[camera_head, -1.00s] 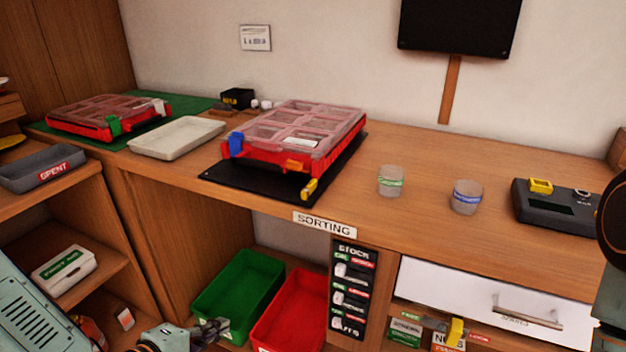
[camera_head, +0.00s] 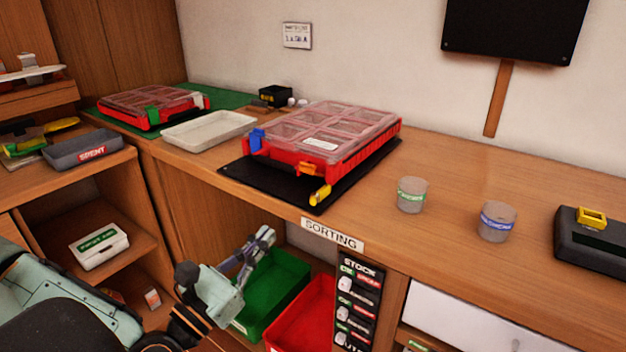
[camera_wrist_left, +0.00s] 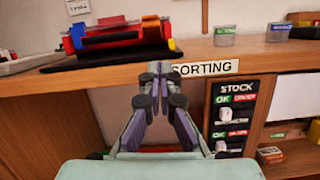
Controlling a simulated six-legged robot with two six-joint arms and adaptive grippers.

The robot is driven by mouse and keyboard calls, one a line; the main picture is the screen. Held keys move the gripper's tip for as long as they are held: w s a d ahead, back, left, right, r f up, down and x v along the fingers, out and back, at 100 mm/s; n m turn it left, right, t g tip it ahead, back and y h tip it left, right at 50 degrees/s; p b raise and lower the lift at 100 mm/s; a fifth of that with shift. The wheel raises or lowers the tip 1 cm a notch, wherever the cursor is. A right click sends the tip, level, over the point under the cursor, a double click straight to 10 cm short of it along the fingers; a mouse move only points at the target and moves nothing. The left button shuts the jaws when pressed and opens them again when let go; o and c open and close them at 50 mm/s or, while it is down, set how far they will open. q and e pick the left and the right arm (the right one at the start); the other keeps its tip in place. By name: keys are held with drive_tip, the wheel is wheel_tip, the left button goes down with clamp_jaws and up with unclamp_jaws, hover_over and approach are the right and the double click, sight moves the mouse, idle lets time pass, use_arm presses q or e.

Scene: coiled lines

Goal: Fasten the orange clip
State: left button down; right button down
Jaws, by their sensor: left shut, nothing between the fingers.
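The near red case (camera_head: 352,150) with a clear compartmented lid lies on a black mat (camera_head: 262,187) on the bench. The orange clip (camera_head: 307,169) is at the middle of its front side, between a blue clip (camera_head: 257,139) and a yellow clip (camera_head: 320,194). I cannot tell whether the orange clip is latched. The yellow one sticks outward. My left gripper (camera_head: 267,236) is shut and empty, in front of the bench and below its top, over the green bin. In the left wrist view its fingertips (camera_wrist_left: 159,68) are below the case. My right gripper is out of view.
A second red case (camera_head: 150,108) lies on a green mat, beside a pale tray (camera_head: 208,130). Two cups (camera_head: 411,195) stand right of the case. The bench edge with the SORTING label (camera_head: 331,234) lies above a green bin (camera_head: 283,283) and red bin (camera_head: 303,318).

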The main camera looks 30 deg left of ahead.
sight(291, 204)
use_arm(q)
drive_tip(key=shift+n, duration=0.5)
drive_tip(key=b+x, duration=0.1)
drive_tip(key=x, duration=0.2)
drive_tip(key=b+x, duration=0.2)
drive_tip(key=x, duration=0.1)
drive_tip(key=a+b+x, duration=0.1)
drive_tip(key=b+x, duration=0.1)
drive_tip(key=x, duration=0.1)
drive_tip(key=shift+w+f, duration=0.2)
drive_tip(key=shift+w, duration=0.2)
drive_tip(key=r, duration=0.1)
drive_tip(key=w+r, duration=0.1)
drive_tip(key=shift+w+r, duration=0.1)
drive_tip(key=shift+r, duration=0.15)
drive_tip(key=shift+w+r, duration=0.1)
drive_tip(key=shift+r, duration=0.5)
drive_tip(key=shift+w+d, duration=0.1)
drive_tip(key=shift+w, duration=0.25)
